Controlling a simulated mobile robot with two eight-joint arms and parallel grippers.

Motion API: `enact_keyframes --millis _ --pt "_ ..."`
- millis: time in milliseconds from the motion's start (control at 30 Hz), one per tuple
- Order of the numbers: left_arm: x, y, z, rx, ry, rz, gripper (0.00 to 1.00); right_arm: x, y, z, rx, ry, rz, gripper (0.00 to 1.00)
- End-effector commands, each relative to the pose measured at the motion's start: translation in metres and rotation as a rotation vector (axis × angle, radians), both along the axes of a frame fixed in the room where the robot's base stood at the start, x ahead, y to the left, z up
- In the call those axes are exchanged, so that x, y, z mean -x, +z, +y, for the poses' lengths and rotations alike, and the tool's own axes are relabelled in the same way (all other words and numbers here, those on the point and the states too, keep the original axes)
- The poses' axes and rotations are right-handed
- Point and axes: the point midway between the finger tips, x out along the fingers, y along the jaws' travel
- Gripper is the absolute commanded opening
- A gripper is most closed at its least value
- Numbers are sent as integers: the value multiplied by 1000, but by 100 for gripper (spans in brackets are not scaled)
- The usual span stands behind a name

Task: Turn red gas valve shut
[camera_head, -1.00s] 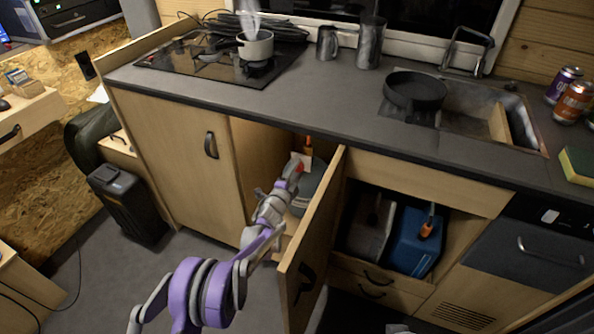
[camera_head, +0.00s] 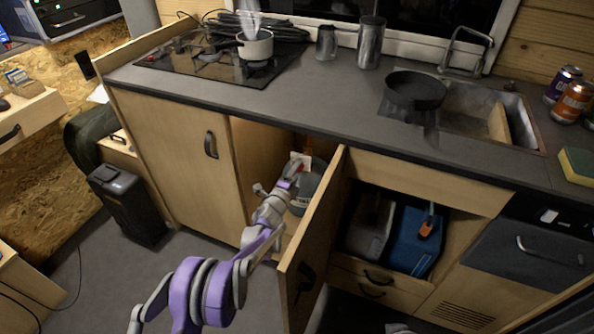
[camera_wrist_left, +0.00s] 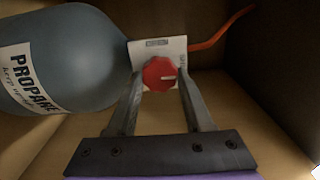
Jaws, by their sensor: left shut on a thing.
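The red gas valve (camera_wrist_left: 160,74) is a round knob with a pale mark, in front of a white label plate (camera_wrist_left: 178,47) beside the neck of a grey propane bottle (camera_wrist_left: 75,60). My left gripper (camera_wrist_left: 160,88) is shut on the red knob, one finger on each side. In the head view my left arm reaches into the open cupboard, with the left gripper (camera_head: 297,172) at the grey bottle (camera_head: 312,183). There the knob is mostly hidden by the gripper. My right gripper is in neither view.
An open cupboard door (camera_head: 315,240) stands just right of my left arm. An orange hose (camera_wrist_left: 222,30) runs from the valve. A steaming pot (camera_head: 256,45) stands on the hob (camera_head: 190,68). The worktop (camera_head: 330,105) overhangs the cupboard.

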Motion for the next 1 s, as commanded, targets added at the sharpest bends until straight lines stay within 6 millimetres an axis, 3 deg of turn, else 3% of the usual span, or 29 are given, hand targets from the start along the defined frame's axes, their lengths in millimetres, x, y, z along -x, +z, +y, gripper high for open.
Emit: enact_keyframes --millis 33,67,200,567,667,1000 --pt "0 0 0 -2 0 -1 0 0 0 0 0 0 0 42" --pt "0 0 0 -2 0 -1 55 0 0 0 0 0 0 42" --pt "0 0 0 -1 0 0 80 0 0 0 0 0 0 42" --pt "3 0 2 0 0 0 81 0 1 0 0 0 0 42" --pt "14 1 7 -1 1 0 81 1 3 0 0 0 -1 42" --pt "76 1 32 -1 1 0 81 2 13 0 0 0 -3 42"
